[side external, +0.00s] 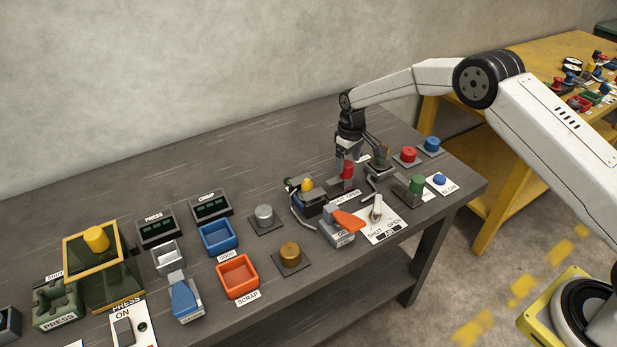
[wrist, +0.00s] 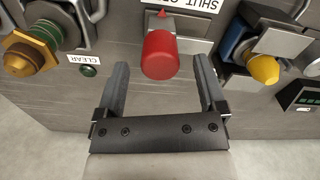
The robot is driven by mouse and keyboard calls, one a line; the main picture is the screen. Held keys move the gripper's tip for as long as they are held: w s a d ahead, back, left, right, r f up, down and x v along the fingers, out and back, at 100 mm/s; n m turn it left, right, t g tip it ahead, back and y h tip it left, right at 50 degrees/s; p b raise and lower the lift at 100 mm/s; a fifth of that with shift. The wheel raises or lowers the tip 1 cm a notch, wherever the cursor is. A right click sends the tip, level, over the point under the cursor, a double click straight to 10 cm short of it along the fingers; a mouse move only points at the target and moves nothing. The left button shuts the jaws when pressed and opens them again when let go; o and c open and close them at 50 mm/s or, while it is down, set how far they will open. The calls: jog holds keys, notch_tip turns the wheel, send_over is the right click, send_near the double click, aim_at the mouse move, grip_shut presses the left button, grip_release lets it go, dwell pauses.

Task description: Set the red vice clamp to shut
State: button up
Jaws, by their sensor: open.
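The red vice clamp's knob is an upright red cylinder (side external: 347,169) on a grey metal base, towards the right of the bench. In the wrist view the red knob (wrist: 160,55) is at the upper middle, with a small red pointer and an upside-down label reading SHUT and partly OPEN (wrist: 190,4) behind it. My gripper (side external: 352,153) is over the knob, pointing down. In the wrist view my gripper (wrist: 161,66) is open, one finger on each side of the knob, with visible gaps. Which mark the pointer stands at cannot be told.
A clamp with a yellow-ended part (side external: 306,185) stands close to the left, and one with a green part (side external: 416,184) to the right. A lever switch (side external: 376,209) and an orange-handled device (side external: 345,222) are in front. Red (side external: 407,155) and blue (side external: 431,145) cylinders stand behind right.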

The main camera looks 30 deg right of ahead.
jog(key=shift+f, duration=1.05)
grip_shut()
jog(key=shift+a, duration=0.1)
